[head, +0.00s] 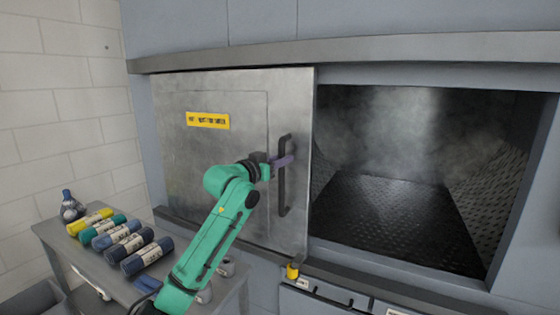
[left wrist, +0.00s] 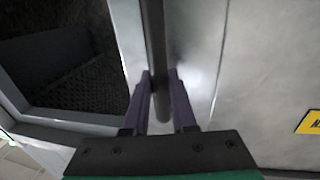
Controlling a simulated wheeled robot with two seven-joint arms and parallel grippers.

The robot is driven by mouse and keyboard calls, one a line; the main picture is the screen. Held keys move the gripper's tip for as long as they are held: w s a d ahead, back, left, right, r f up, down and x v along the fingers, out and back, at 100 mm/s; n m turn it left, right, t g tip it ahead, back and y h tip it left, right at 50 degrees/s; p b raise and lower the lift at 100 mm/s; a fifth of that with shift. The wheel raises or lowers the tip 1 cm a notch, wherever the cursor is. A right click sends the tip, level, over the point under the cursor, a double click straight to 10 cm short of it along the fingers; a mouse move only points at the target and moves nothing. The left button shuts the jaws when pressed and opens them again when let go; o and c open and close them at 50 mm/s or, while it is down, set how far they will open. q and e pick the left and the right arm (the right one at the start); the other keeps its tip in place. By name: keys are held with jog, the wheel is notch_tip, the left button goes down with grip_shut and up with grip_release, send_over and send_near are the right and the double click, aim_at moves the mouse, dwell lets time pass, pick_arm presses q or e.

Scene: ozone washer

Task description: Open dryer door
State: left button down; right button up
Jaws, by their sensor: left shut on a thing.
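The dryer door (head: 225,110) is a grey metal sliding panel with a yellow label, standing at the left of the opening. The dark dryer chamber (head: 400,190) shows wide open to its right, with haze inside. The door's dark vertical handle (head: 282,200) is near the panel's right edge. My left gripper (head: 285,161) is shut on the handle's upper part. In the left wrist view the purple fingers (left wrist: 161,90) are on either side of the dark handle bar (left wrist: 154,40). My right gripper is not in view.
A grey side table (head: 75,255) at the lower left holds several rolled cloths (head: 120,240) and a patterned bottle (head: 71,207). A small yellow item (head: 292,271) sits below the door's right corner. A grey ledge (head: 400,47) runs above the opening.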

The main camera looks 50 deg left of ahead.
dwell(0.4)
pick_arm(q)
jog(key=c, duration=0.7)
grip_release()
jog(key=shift+c, duration=0.2)
jog(key=shift+d, duration=0.1)
